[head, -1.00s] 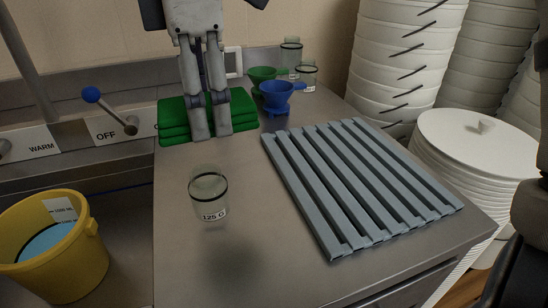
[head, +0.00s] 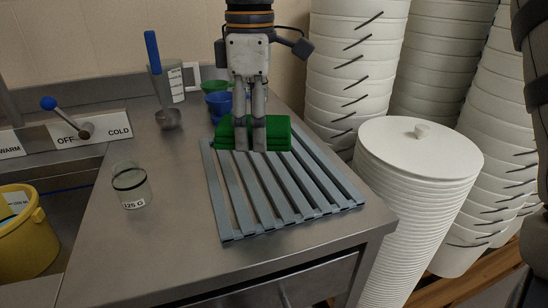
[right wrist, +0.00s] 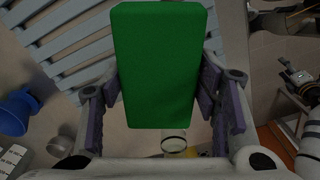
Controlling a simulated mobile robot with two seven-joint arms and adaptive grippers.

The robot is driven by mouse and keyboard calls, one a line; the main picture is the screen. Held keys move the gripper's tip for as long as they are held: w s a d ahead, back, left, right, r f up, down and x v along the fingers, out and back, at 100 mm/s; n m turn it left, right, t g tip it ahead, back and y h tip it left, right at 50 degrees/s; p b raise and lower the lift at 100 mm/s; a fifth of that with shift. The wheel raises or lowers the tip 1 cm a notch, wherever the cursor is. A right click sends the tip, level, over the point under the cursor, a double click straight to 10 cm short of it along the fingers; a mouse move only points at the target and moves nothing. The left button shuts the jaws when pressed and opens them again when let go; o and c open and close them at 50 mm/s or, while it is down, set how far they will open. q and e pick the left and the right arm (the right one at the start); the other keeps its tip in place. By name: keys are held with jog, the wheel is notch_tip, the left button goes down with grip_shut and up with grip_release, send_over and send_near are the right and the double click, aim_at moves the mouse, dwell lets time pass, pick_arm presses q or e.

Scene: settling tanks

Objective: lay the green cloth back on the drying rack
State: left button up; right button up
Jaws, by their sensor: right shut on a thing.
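The green cloth (head: 278,135) is a thick folded block at the far end of the drying rack (head: 225,229), a grey slatted frame on the steel counter. My right gripper (head: 252,148) points down and is shut on the cloth, with its fingers across the near side. In the right wrist view the cloth (right wrist: 155,65) sits between the finger pads, and the rack's slats (right wrist: 75,50) show behind it to the left. I cannot tell whether the cloth touches the slats.
A glass beaker (head: 131,188) stands left of the rack. A blue-handled ladle (head: 168,118), a jug (head: 177,85) and blue (head: 217,103) and green (head: 212,86) funnels are behind. Stacked white tubs (head: 352,75) and a lidded stack (head: 420,150) stand right. Most near slats are bare.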

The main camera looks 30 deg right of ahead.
send_over(270, 168)
jog(key=a, duration=0.1)
jog(key=f, duration=0.5)
jog(key=shift+s+a+b, duration=0.1)
jog(key=shift+s+b, duration=0.2)
jog(key=shift+s, duration=0.05)
jog(key=f, duration=0.1)
jog(key=d+f, duration=0.1)
jog(key=f, duration=0.2)
jog(key=shift+w+d+f, duration=0.1)
jog(key=shift+w+d, duration=0.05)
jog(key=shift+w, duration=0.2)
jog(key=shift+w+f, duration=0.1)
jog(key=shift+f, duration=0.25)
pick_arm(q)
jog(key=shift+s+f+g, duration=0.3)
jog(key=shift+s+f, duration=0.2)
jog(key=shift+s, duration=0.1)
pick_arm(e)
jog(key=shift+r, duration=0.1)
jog(key=o, duration=1.1)
jog(key=shift+f, duration=0.2)
pick_arm(q)
jog(key=shift+s+f, duration=0.15)
jog(key=shift+s, duration=0.05)
pick_arm(e)
notch_tip(270, 168, up, 12)
jog(key=shift+r, duration=0.2)
